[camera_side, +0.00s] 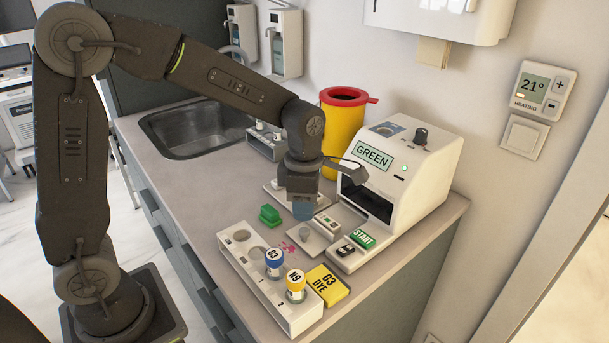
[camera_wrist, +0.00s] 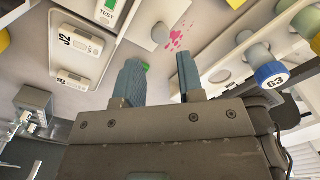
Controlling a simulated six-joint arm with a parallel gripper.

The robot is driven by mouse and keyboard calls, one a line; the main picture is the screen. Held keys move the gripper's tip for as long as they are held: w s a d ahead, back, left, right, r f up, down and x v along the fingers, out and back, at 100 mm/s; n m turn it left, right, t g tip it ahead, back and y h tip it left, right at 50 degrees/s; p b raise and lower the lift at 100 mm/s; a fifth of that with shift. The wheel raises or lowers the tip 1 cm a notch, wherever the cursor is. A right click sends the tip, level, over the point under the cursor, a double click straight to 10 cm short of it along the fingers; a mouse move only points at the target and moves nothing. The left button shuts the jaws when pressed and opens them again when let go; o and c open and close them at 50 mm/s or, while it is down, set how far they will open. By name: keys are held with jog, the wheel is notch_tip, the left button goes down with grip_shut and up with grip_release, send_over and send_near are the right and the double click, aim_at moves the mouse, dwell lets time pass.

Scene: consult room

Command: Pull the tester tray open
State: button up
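The tester (camera_side: 415,165) is a white box with a GREEN display, a lit green lamp and a dark front opening (camera_side: 367,203). A pale flat piece with a round grey knob (camera_side: 305,229) lies in front of it; I cannot tell for sure whether this is the tray or how far out it is. The knob also shows in the wrist view (camera_wrist: 160,33), beyond the fingertips. My gripper (camera_side: 303,210) points down left of the opening, apart from the tester. In the wrist view its two blue-grey fingers (camera_wrist: 164,72) are spread, with nothing held between them.
A rack (camera_side: 241,258) with blue-capped G3 and yellow-capped N9 bottles stands in front, beside a yellow G3 DYE box (camera_side: 327,286). A green piece (camera_side: 270,214) lies near the gripper.

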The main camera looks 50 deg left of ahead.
notch_tip(320, 180, up, 8)
jog(key=shift+f, duration=0.15)
dwell(0.3)
jog(key=s+a+r+m+t, duration=0.1)
jog(key=s+m+t, duration=0.1)
jog(key=s+m, duration=0.6)
jog(key=s+r+m+t, duration=0.1)
jog(key=s+m+t, duration=0.2)
jog(key=s+m, duration=0.5)
jog(key=m, duration=1.1)
jog(key=shift+s+a+t, duration=0.3)
jog(key=shift+s+a, duration=0.1)
